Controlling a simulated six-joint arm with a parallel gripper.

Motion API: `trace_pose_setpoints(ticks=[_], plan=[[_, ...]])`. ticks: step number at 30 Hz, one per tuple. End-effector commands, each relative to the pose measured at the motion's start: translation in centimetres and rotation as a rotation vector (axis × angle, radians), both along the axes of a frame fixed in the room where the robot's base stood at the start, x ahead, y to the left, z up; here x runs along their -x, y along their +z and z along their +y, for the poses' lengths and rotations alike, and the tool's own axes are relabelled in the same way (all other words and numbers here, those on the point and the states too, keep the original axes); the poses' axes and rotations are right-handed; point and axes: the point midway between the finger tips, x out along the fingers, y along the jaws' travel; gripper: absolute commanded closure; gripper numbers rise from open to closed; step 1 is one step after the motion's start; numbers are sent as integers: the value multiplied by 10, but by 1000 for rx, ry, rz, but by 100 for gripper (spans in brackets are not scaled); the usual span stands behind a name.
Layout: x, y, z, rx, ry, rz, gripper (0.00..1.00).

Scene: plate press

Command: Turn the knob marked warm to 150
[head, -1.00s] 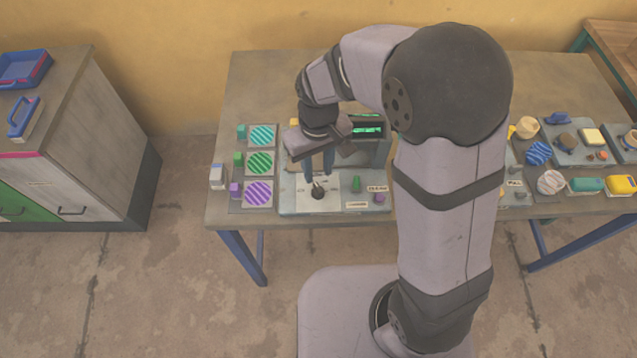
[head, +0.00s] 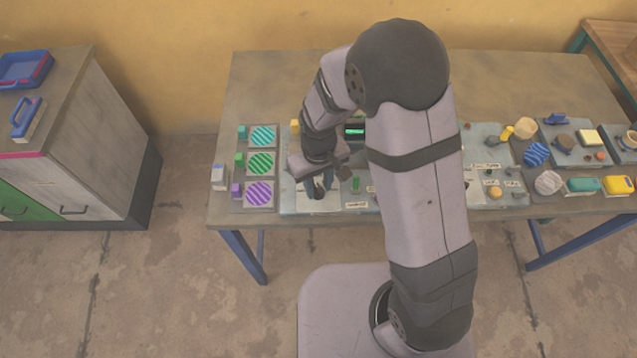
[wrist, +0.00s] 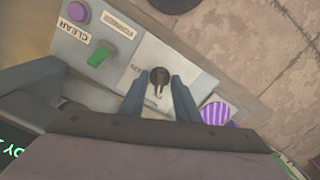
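A dark round knob (wrist: 160,75) with a pointer sits on a white dial plate (wrist: 190,68) in the wrist view. The small marks on the plate are too blurred to read, so I cannot confirm the word warm or the setting. My gripper (wrist: 159,88) is open, with one blue-grey finger on each side of the knob in the picture and gaps showing. I cannot tell whether the fingertips are level with the knob or above it. In the head view my gripper (head: 322,186) is low over the dial plate and largely covers the knob.
A green switch (wrist: 98,57), a purple button (wrist: 77,12) and a label reading CLEAN (wrist: 74,31) are on the same panel. A purple striped disc (head: 258,194) lies left of the panel. A green-lit display (head: 354,131) is behind my gripper.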

Motion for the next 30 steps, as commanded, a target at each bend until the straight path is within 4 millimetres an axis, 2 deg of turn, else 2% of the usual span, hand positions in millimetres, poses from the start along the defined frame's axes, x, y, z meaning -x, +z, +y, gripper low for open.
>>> trace_pose_setpoints(ticks=[6, 9, 10, 22, 30], plan=[[0, 0, 0, 0, 0, 0, 71], [0, 0, 0, 0, 0, 0, 95], [0, 0, 0, 0, 0, 0, 100], [0, 0, 0, 0, -33, 0, 100], [0, 1, 1, 0, -173, 0, 100]])
